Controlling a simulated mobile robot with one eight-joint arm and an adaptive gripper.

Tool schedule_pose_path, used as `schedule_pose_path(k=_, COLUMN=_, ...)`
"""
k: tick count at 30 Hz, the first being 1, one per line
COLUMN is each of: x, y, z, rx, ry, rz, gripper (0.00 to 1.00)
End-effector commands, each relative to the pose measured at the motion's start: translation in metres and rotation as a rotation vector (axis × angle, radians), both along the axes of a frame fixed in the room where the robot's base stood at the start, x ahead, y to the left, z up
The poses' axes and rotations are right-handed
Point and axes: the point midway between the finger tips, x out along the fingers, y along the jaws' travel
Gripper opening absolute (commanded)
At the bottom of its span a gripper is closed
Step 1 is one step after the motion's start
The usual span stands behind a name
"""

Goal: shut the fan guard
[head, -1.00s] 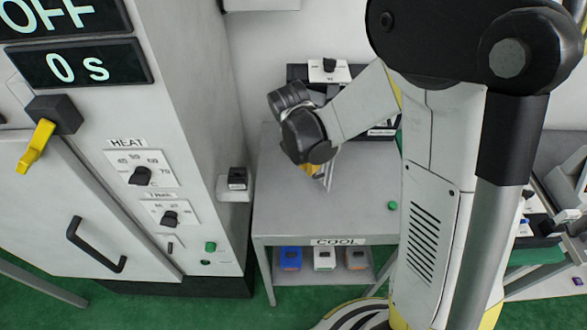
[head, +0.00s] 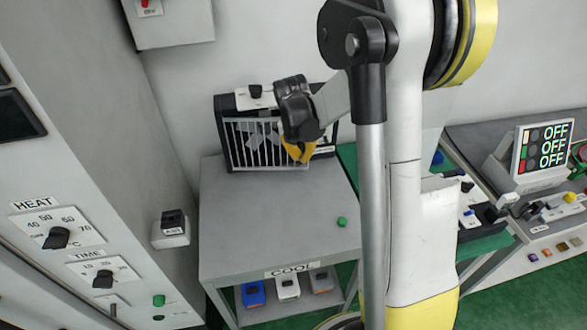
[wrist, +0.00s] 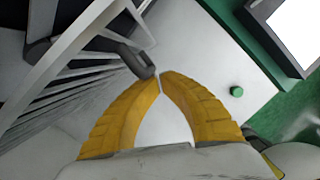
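The fan guard (head: 262,143) is a white barred frame on the dark fan box (head: 222,104) at the back of the grey COOL table. In the head view it lies across the box's front; any small gap behind it is hard to judge. In the wrist view its bars (wrist: 62,82) slant across the left. A dark grey knob (wrist: 138,60) sticks out from the guard's edge. My gripper (head: 303,158) is at the guard's right edge. Its yellow fingertips (wrist: 159,78) meet, with the knob beside or touching the left tip, not visibly between them.
The COOL table top (head: 260,215) is mostly clear, with a green button (head: 341,221) at its right. Several coloured boxes sit on the shelf below. A HEAT cabinet (head: 100,150) stands at the left, and a panel with OFF displays (head: 545,147) at the right.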

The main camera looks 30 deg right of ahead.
Motion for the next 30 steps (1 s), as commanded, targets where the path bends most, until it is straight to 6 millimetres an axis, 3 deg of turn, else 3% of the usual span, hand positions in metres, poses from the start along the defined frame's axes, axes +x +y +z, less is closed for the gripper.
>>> schedule_pose_path(k=6, x=0.022, y=-0.021, z=0.0, rx=0.0, ry=0.0, rz=-0.001, gripper=0.0)
schedule_pose_path(k=12, x=0.033, y=-0.029, z=0.0, rx=0.0, ry=0.0, rz=0.0, gripper=0.0)
schedule_pose_path(k=30, x=0.039, y=-0.033, z=0.0, rx=-0.001, ry=-0.002, rz=-0.001, gripper=0.0)
